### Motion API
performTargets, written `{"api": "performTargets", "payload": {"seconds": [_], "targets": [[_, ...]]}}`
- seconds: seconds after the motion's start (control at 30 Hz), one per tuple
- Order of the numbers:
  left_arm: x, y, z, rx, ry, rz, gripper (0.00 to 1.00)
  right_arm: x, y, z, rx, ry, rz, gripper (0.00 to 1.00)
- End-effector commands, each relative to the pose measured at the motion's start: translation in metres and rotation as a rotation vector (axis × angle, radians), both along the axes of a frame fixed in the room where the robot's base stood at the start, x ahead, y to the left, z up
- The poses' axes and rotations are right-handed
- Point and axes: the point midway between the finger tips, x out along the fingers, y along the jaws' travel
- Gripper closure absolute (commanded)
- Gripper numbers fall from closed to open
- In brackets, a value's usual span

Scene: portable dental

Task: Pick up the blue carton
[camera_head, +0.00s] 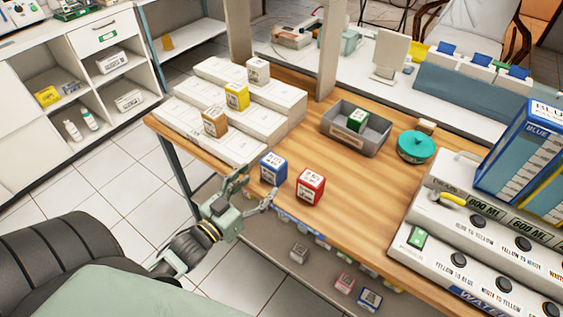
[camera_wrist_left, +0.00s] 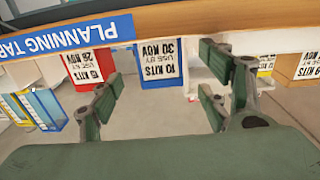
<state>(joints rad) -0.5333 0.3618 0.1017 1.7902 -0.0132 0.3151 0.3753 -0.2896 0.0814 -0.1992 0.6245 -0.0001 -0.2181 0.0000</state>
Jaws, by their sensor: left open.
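The blue carton (camera_head: 273,169) with a white label stands near the front edge of the wooden table (camera_head: 350,212). My left gripper (camera_head: 257,184) is open and empty, just in front of the blue carton at the table's edge. In the left wrist view the blue carton (camera_wrist_left: 161,74) shows upside down between and beyond the open fingers (camera_wrist_left: 162,96). No contact is visible. My right gripper is in neither view.
A red carton (camera_head: 310,187) stands close to the right of the blue one. White steps (camera_head: 262,110) hold white, yellow and brown cartons behind. A grey tray (camera_head: 345,141) holds a green carton. A teal round container (camera_head: 416,147) stands further right.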

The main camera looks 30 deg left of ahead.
Motion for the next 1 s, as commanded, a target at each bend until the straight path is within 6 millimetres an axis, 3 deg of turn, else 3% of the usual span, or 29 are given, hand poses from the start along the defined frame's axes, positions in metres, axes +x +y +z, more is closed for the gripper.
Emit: {"api": "performTargets", "payload": {"seconds": [0.3,0.6,0.9,1.0], "targets": [[0.032,-0.003,0.002,0.000,-0.001,0.000,0.30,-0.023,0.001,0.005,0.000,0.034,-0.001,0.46],[0.073,-0.008,0.003,0.001,-0.002,-0.001,0.30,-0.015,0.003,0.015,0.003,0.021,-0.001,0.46],[0.077,-0.009,0.001,0.000,0.001,-0.001,0.30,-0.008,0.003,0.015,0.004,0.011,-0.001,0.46],[0.077,-0.009,0.001,0.000,0.001,-0.001,0.38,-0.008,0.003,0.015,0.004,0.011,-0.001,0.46]]}}
